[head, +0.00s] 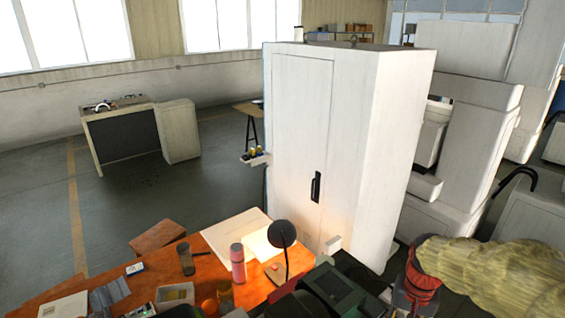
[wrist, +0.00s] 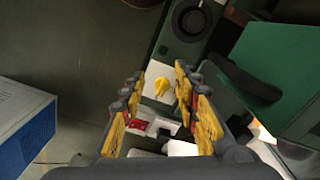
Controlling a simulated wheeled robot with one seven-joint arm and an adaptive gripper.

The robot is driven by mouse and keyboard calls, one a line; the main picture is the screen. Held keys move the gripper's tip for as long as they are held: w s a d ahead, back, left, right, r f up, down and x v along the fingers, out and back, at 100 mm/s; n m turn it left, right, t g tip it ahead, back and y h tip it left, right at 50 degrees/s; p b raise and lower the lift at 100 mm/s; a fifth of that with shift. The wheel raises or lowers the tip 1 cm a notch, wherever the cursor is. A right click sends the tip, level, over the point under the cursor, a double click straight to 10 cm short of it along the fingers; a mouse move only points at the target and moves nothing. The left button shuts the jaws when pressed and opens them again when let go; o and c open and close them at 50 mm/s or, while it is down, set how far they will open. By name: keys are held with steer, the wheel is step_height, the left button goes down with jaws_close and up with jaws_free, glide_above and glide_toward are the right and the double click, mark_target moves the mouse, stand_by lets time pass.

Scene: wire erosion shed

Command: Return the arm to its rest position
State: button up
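My gripper (wrist: 158,77) shows in the wrist view, with its two yellow-padded fingers spread apart. It is open, and I see nothing held between the pads. A small yellow part (wrist: 161,88) on a white surface shows in the gap between the fingers, seemingly beyond them. A red item (wrist: 137,124) shows lower in the same gap. I cannot make out my gripper in the head view.
A tall white cabinet (head: 303,140) stands beyond an orange-brown table (head: 209,262). The table bears a pink bottle (head: 237,262), a dark lamp (head: 282,234) and a clear bin (head: 175,295). A blue-and-white box (wrist: 25,122) is left of my gripper. Open floor (head: 130,205) lies left.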

steer(key=s+a+r+n+t+b, duration=0.2)
steer(key=s+a+n+t+b, duration=0.3)
steer(key=s+a+b, duration=0.5)
steer(key=shift+s+a+r+t+b, duration=0.2)
steer(key=shift+s+t+b, duration=0.1)
steer(key=shift+s+b, duration=0.8)
